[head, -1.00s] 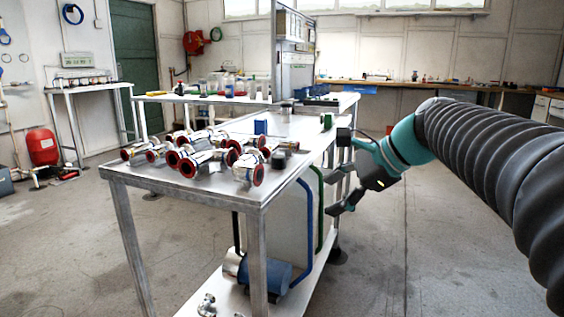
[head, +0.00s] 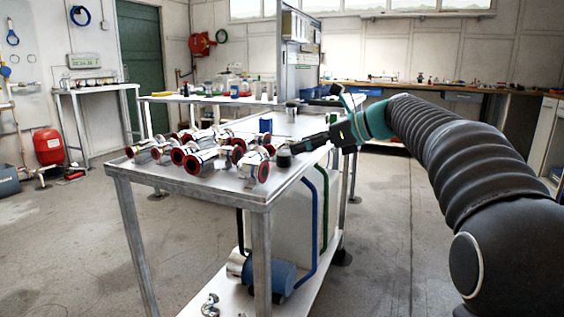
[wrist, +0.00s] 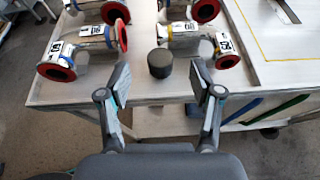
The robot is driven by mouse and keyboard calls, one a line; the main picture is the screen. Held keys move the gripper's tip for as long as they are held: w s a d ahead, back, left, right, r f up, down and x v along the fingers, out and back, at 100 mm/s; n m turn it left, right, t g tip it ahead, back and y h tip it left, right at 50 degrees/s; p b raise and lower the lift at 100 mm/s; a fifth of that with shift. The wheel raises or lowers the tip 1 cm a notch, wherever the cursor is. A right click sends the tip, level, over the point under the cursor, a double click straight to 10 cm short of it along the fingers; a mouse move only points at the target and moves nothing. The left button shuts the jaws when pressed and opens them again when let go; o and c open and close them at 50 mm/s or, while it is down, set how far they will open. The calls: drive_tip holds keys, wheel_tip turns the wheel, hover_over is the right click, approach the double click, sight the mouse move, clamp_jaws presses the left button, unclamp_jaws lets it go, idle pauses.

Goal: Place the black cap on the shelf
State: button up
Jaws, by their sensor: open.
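The black cap (head: 284,157) stands near the right edge of the metal table top (head: 200,186). In the wrist view the cap (wrist: 160,63) is a short dark cylinder just beyond and between my fingertips. My gripper (wrist: 163,76) is open and empty, its two fingers spread on either side of the line to the cap. In the head view my gripper (head: 302,147) reaches in from the right at about table height, close to the cap. Whether a finger touches it I cannot tell. A lower shelf (head: 205,305) lies under the table top.
Several metal pipe fittings with red ends (head: 200,160) crowd the table left of the cap. A blue block (head: 265,125) stands behind it. A blue and silver pump (head: 268,273) sits on the lower shelf. The floor at right is open.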

sight(284, 154)
drive_tip(key=x, duration=0.2)
drive_tip(key=f+b+x, duration=0.1)
drive_tip(key=x, duration=0.2)
drive_tip(key=shift+w+f, duration=0.1)
drive_tip(key=shift+w+a+f, duration=0.1)
drive_tip(key=shift+w+a, duration=0.05)
drive_tip(key=shift+a, duration=0.2)
drive_tip(key=c, duration=1)
drive_tip(key=shift+o, duration=0.2)
